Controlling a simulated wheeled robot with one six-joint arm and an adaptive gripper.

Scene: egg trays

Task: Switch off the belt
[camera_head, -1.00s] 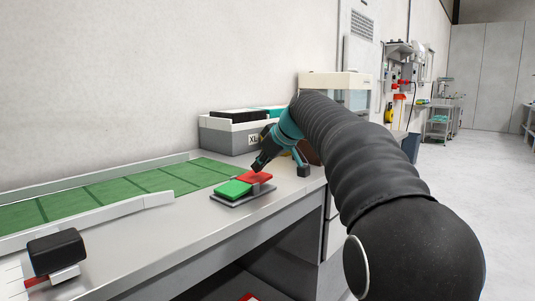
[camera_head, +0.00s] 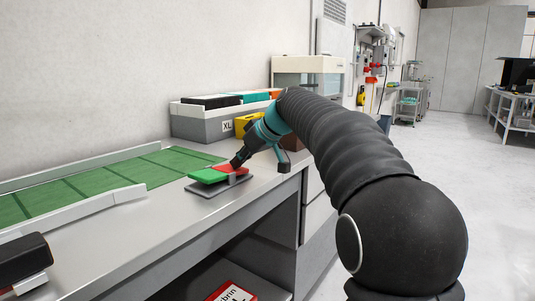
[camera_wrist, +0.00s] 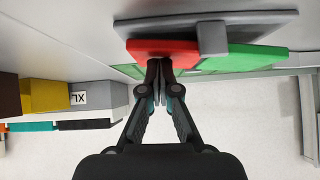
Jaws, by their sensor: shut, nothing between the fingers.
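A belt switch with a red pad (camera_head: 231,169) and a green pad (camera_head: 208,176) sits on a grey base plate (camera_head: 222,184) at the front edge of the bench, by the end of the green belt (camera_head: 105,185). My gripper (camera_head: 236,164) is shut and empty, pointing down with its tips at the red pad. In the wrist view the closed fingertips (camera_wrist: 165,70) overlap the edge of the red pad (camera_wrist: 165,48). The green pad (camera_wrist: 250,57) is beside it, clear of the fingers. Whether the tips press the red pad, I cannot tell.
A grey bin marked XL (camera_head: 205,123) stands behind the switch, with a yellow box (camera_head: 241,124) beside it. A black block-like object (camera_head: 22,260) is at the near left of the bench. Open floor (camera_head: 450,165) lies to the right.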

